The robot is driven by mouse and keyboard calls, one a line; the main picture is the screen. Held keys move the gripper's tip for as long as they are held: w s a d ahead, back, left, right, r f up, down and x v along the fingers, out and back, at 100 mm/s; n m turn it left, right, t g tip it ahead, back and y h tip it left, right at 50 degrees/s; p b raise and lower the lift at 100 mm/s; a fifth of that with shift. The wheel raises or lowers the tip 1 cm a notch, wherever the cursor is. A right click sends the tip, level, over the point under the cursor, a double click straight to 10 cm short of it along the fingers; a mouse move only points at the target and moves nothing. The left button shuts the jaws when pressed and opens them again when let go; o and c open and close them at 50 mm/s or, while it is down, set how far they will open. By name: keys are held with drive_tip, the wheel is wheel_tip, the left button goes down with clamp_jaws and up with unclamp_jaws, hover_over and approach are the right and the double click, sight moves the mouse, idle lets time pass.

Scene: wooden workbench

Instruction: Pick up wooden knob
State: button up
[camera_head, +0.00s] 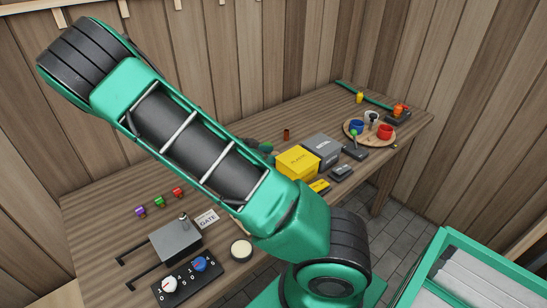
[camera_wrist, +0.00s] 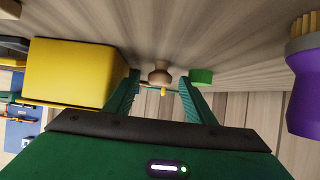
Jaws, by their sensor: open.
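The wooden knob (camera_wrist: 160,73) is a small tan turned piece with a narrow waist. In the wrist view it stands on the bench top, which appears at the top of the picture. My gripper (camera_wrist: 160,84) is open, and its two green fingers point toward the knob. The knob shows between the fingertips, at or just beyond them; I cannot tell the exact depth. Nothing is held. In the head view my arm covers most of the gripper, and I cannot make out the knob for certain.
A yellow box (camera_wrist: 72,72) stands close by the left finger; it also shows in the head view (camera_head: 298,162). A purple brush-like thing (camera_wrist: 305,100) is at far right. A grey box (camera_head: 322,148) adjoins the yellow one.

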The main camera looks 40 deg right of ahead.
drive_tip(key=shift+d+f, duration=0.25)
drive_tip(key=shift+d, duration=0.25)
drive_tip(key=c, duration=1.1)
drive_tip(key=shift+r, duration=0.1)
